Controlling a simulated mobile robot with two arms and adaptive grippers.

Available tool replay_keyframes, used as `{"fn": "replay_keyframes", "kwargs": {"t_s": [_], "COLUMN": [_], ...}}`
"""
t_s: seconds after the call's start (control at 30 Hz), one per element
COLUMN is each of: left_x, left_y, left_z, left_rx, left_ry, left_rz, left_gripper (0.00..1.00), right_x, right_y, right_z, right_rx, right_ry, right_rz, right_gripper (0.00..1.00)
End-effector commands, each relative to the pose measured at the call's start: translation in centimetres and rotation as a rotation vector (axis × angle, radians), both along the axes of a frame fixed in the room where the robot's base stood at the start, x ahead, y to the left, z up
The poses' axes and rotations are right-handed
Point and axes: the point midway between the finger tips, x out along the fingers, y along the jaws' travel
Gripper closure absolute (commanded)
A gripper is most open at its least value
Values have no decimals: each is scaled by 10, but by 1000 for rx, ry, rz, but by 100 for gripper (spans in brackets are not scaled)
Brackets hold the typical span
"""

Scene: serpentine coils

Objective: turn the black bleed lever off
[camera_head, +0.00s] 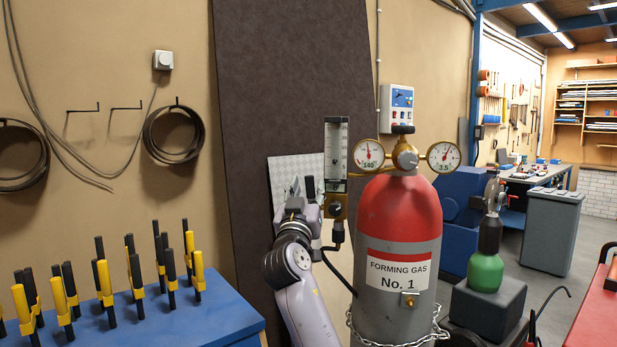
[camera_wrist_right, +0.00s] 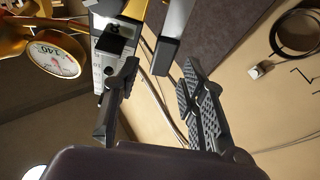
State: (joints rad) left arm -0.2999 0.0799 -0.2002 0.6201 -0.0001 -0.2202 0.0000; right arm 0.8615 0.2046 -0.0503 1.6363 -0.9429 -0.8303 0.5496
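The brass valve block (camera_head: 335,205) with a dark round knob sits under the flowmeter (camera_head: 336,150), left of the red-topped cylinder (camera_head: 400,215). I cannot clearly make out the black bleed lever; a grey-black bar (camera_wrist_right: 172,38) at the top of the right wrist view may be it. My right gripper (camera_head: 307,190) is just left of the valve block. In the wrist view its two fingers (camera_wrist_right: 160,80) stand apart, with the bar's end near the gap between their tips. No grip shows. My left gripper is not in view.
Two gauges (camera_head: 368,155) flank the brass regulator (camera_head: 405,156) close by. A chain (camera_head: 385,343) rings the cylinder, and a dark hose (camera_head: 338,272) runs beside my right arm. A blue table (camera_head: 200,315) with several black-yellow clamps stands at left.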

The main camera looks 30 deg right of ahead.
Motion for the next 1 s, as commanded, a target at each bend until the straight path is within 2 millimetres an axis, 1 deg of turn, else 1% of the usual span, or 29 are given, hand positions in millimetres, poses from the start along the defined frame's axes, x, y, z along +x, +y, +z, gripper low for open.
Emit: {"fn": "replay_keyframes", "kwargs": {"t_s": [0.03, 0.2, 0.5, 0.57, 1.0], "left_x": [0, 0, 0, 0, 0], "left_y": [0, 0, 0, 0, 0], "left_z": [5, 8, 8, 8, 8], "left_rx": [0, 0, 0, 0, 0], "left_ry": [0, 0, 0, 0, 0], "left_rz": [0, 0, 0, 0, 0], "left_gripper": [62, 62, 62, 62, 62], "right_x": [5, 14, 15, 15, 15], "right_y": [-5, -12, -14, -13, -13], "right_z": [5, 8, 8, 8, 7], "right_rx": [-1, -1, 0, 0, 0], "right_ry": [2, 1, 0, 0, 2], "right_rz": [-2, -1, 1, 1, 0], "right_gripper": [62, 62, 62, 65, 94]}}
